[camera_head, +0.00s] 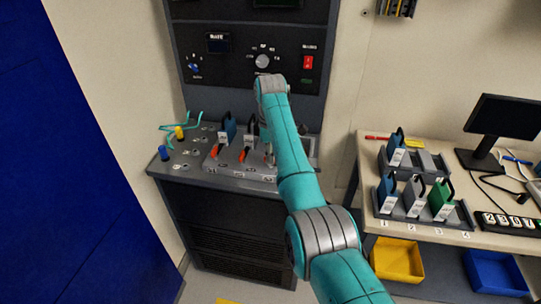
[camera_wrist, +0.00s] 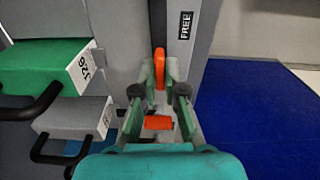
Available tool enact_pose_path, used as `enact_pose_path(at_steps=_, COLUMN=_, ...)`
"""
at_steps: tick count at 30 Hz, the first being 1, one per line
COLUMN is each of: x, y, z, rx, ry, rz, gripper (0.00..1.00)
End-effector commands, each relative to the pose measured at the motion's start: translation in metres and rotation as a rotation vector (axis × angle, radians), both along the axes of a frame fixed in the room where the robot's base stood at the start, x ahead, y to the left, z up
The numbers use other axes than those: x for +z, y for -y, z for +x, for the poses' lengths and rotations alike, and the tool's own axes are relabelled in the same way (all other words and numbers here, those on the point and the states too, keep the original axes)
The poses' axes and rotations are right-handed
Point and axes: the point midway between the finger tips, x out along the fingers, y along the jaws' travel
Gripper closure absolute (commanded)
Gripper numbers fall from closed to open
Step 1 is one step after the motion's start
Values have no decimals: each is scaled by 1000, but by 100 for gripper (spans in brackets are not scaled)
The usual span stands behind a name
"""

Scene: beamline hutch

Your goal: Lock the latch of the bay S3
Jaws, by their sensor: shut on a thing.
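The grey bay block (camera_head: 228,167) sits on the console, with two orange-red latches (camera_head: 215,151) (camera_head: 245,155) at the left and middle bays. My arm covers the third bay, so the S3 marking and its seating cannot be read. In the wrist view, my gripper (camera_wrist: 160,84) has its fingers close together at an orange latch handle (camera_wrist: 159,66), shut on it. A second orange piece (camera_wrist: 158,122) shows between the fingers nearer the palm. A label reading FREE (camera_wrist: 185,25) is just right of the handle. My gripper is mostly hidden in the head view.
A green module (camera_wrist: 40,65) and a grey module (camera_wrist: 75,118) with black handles stand left of my fingers in the wrist view. The table at right holds module trays (camera_head: 425,221) and a monitor (camera_head: 505,125).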

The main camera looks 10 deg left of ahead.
Motion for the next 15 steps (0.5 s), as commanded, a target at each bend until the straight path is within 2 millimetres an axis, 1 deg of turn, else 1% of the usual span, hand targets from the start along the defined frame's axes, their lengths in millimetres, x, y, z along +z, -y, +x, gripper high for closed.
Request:
enact_pose_path(at_steps=8, x=0, y=0, z=0, rx=200, ry=1, rz=0, gripper=100)
enact_pose_path(at_steps=15, x=0, y=0, z=0, rx=429, ry=1, rz=0, gripper=100)
